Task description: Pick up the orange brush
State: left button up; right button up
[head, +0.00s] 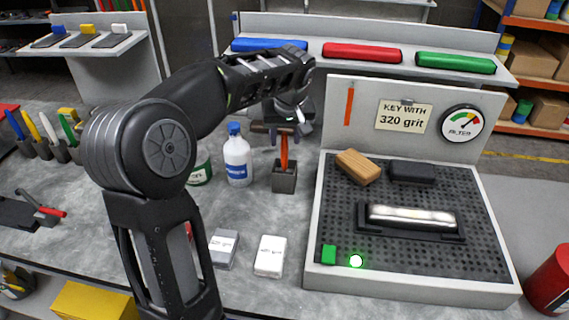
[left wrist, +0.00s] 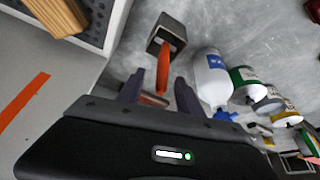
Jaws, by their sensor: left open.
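The orange brush (head: 284,152) stands upright, handle down, in a small grey holder (head: 285,178) on the grey bench, left of the booth. Its dark, wide head shows at the top, just below my left gripper (head: 297,115). In the left wrist view the orange handle (left wrist: 163,70) runs from the holder (left wrist: 167,33) toward the gap between my left fingers (left wrist: 158,92). The fingers are apart, one on each side of the brush, and do not visibly grip it. The head is partly hidden there by the gripper body. My right gripper is not in view.
A white bottle (head: 237,160) and a green can (head: 201,172) stand close left of the holder. The booth (head: 313,235), with blocks on its dark perforated bed, stands close right. White boxes (head: 270,256) lie in front. Other coloured handles (head: 48,127) stand at far left.

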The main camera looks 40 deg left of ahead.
aim_at(284, 161)
pick_arm(q)
jog(key=p+x, duration=0.1)
jog(key=x, duration=0.3)
jog(key=shift+f, duration=0.2)
dwell(0.3)
grip_shut()
dwell(0.4)
